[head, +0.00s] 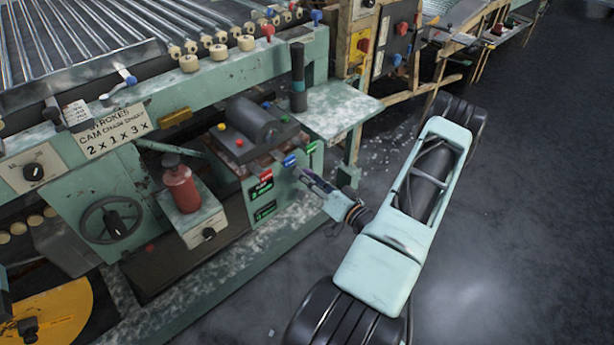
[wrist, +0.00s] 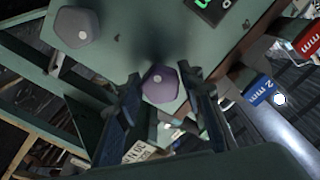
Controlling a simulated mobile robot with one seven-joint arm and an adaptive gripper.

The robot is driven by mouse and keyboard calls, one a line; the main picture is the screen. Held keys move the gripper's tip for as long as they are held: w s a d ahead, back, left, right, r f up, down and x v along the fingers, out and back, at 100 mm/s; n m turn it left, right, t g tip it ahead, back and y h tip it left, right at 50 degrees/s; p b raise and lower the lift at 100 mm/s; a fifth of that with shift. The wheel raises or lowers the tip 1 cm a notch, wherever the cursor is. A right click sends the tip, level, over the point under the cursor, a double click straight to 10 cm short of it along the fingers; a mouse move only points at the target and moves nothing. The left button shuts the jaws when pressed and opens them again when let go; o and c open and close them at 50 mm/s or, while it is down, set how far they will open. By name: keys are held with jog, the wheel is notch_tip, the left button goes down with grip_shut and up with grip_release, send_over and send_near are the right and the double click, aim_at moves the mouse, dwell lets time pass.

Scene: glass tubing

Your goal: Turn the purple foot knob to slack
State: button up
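The purple foot knob (wrist: 160,84) shows in the wrist view as a small faceted knob with a pale dot at its centre, on a green machine face. My gripper (wrist: 162,100) is open, with one dark finger on each side of the knob in the picture. I cannot tell whether the fingers touch it. In the head view my gripper (head: 308,180) points at the right end of the green machine, beside the box with red, blue and green labels. The purple knob is not visible in the head view.
A grey faceted knob (wrist: 77,26) sits left of the purple one. A red tag (wrist: 308,40) and a blue "2 mm" tag (wrist: 262,92) are at the right. A green shelf (head: 335,108) overhangs near my gripper. The floor (head: 520,200) to the right is clear.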

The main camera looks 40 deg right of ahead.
jog(key=shift+o, duration=1.4)
jog(key=s, duration=1.2)
jog(key=shift+d, duration=0.45)
